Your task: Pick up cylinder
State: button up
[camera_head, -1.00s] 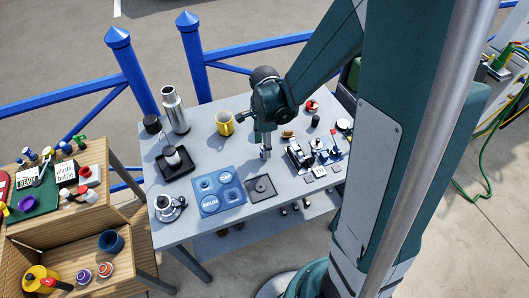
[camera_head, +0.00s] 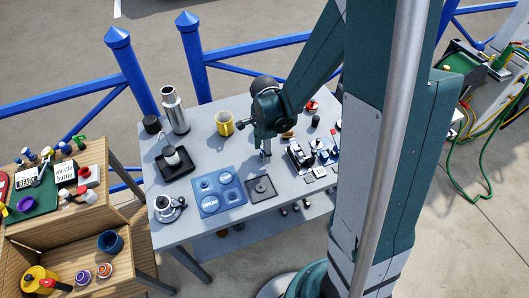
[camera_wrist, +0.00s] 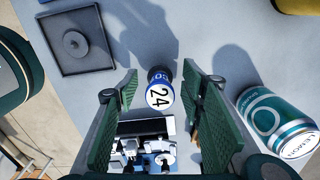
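A small cylinder (camera_wrist: 160,93) with a white, blue-edged end marked "24" and a dark far end shows in the wrist view. It lies in line with the gap between my gripper's two green ribbed pads. My gripper (camera_wrist: 158,76) is open, with a visible gap on each side of the cylinder. I cannot tell how far beyond the fingertips the cylinder is. In the head view my gripper (camera_head: 265,147) points down over the grey table, right of the yellow mug; the fingers are small there and partly hidden by my arm.
A teal lemon can (camera_wrist: 274,121) is right of my gripper. A dark square plate (camera_head: 261,188) and a blue tray (camera_head: 219,192) lie in front on the table (camera_head: 225,158). A yellow mug (camera_head: 224,123) stands left. Small devices (camera_head: 300,155) crowd the right side.

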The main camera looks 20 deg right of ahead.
jog(key=shift+c, duration=0.7)
jog(key=c, duration=0.9)
jog(key=shift+r, duration=0.2)
jog(key=shift+r+p, duration=0.55)
jog(key=shift+r, duration=4.25)
